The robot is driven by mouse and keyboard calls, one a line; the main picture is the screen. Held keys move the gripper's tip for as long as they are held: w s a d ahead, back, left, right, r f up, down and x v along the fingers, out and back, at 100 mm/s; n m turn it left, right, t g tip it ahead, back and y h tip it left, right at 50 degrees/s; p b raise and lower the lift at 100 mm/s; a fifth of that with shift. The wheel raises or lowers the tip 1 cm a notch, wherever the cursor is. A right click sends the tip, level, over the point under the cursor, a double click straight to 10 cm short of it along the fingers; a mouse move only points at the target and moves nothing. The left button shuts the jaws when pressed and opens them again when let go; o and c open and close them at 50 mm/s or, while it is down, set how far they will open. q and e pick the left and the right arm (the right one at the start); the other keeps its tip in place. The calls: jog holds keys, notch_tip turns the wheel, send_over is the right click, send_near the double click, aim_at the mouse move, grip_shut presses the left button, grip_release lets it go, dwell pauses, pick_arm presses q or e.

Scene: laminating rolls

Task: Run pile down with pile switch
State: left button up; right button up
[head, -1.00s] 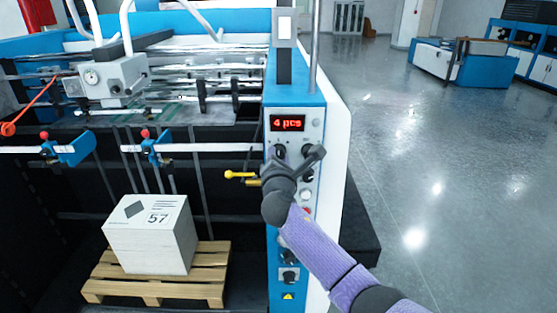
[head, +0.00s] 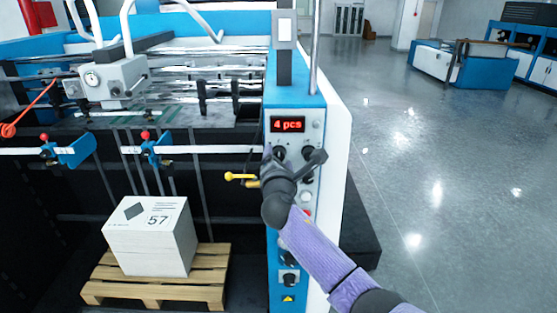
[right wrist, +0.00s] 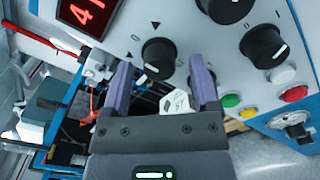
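The pile is a white block of sheets marked 57 (head: 152,236), resting on a wooden pallet (head: 160,298) low inside the machine. On the blue and grey control panel, a black knob with triangle marks (right wrist: 158,58), seemingly the pile switch, is in the right wrist view. My right gripper (right wrist: 161,86) is open, its two purple fingers on either side below this knob, with nothing held between them. In the head view my right gripper (head: 293,166) is in front of the panel and hides part of it. Contact with the knob cannot be told. My left gripper is out of view.
A red display (head: 288,124) reads 4 pcs. A yellow-tipped lever (head: 240,177) sticks out left of the panel. Open floor lies to the right.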

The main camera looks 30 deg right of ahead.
jog(key=shift+s+a, duration=0.1)
jog(key=v, duration=0.9)
jog(key=shift+s+a, duration=0.2)
jog(key=shift+s, duration=0.05)
jog(key=s+a+f+m+g+y+b, duration=0.1)
jog(key=s+f+m+g+y+b, duration=0.3)
jog(key=f, duration=1.2)
jog(key=s+a+f+g+b, duration=0.1)
jog(key=s+f+b, duration=0.35)
jog(key=f, duration=1.05)
jog(key=s+a+f+m+g+y+b, duration=0.1)
jog(key=s+f+m+g+y+b, duration=0.35)
jog(key=f, duration=1.15)
jog(key=s+a+f+m+g+b, duration=0.2)
jog(key=s+f+m+b, duration=0.2)
jog(key=s+f, duration=0.9)
jog(key=s+a+f+m+g+b, duration=0.3)
jog(key=s+f+m+b, duration=0.2)
jog(key=s+f+b, duration=0.4)
jog(key=s+f, duration=0.4)
jog(key=s, duration=0.2)
jog(key=shift+s+a+f, duration=0.3)
jog(key=shift+s+a, duration=0.05)
jog(key=shift+s, duration=0.05)
jog(key=shift+m+y, duration=0.25)
